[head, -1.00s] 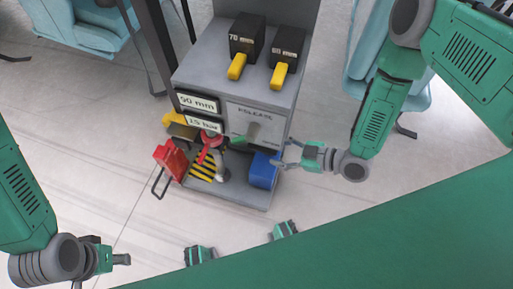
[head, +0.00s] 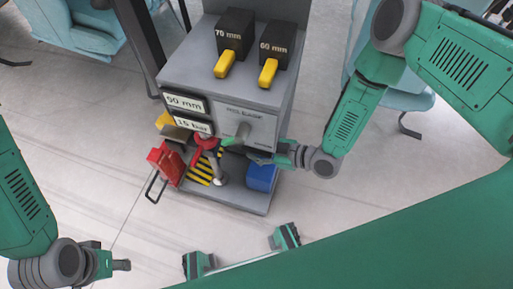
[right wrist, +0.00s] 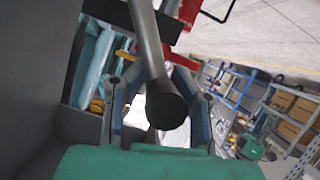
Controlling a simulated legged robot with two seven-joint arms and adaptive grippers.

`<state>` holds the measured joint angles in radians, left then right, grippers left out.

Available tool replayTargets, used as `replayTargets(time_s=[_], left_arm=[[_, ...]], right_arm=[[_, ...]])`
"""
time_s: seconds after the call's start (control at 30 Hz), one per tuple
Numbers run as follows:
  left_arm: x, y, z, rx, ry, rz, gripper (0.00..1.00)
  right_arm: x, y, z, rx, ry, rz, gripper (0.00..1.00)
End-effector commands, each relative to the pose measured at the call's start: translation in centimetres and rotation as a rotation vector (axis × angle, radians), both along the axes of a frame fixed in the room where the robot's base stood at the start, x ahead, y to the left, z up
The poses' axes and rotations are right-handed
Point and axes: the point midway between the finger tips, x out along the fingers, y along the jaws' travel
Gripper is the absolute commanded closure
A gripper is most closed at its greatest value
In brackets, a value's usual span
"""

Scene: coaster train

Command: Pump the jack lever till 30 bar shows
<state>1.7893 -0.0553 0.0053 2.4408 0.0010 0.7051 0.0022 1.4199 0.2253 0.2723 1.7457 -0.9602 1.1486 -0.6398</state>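The jack lever (head: 217,172) is a grey bar rising from a red mount (head: 204,148) at the cabinet's foot. In the right wrist view the lever (right wrist: 151,50) ends in a black grip, seen in the gap between my fingers. My right gripper (head: 256,155) is open, just right of the lever in front of the cabinet; it also shows in the right wrist view (right wrist: 160,115). I cannot tell whether the grip is fully between the fingers. The pressure display (head: 193,125) reads 15 bar. My left gripper (head: 120,265) hangs at lower left, away from everything; its opening is unclear.
A display above (head: 184,103) reads 50 mm. The release panel (head: 245,125) has a protruding handle. Black blocks marked 70 mm (head: 234,32) and 60 mm (head: 276,42) stand on the cabinet. Left floor is clear.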

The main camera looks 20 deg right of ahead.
Motion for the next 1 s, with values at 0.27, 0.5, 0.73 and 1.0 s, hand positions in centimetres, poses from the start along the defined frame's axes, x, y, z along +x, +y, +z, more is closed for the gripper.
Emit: replayTargets(time_s=[0.27,0.5,0.73,1.0], left_arm=[[0.0,0.0,0.3,0.001,0.0,0.001,0.68],[0.0,0.0,0.2,0.001,0.0,0.001,0.68],[0.0,0.0,-0.6,0.0,0.0,0.001,0.68],[0.0,0.0,-0.5,0.001,0.0,0.001,0.68]], right_arm=[[-0.7,-0.1,-0.9,-0.041,-0.032,-0.01,1.0],[-4.2,2.4,-5.2,-0.181,-0.243,-0.005,1.0],[-5.6,3.3,-8.0,-0.276,-0.385,-0.009,1.0],[-5.6,3.3,-8.1,-0.285,-0.397,-0.012,1.0]])
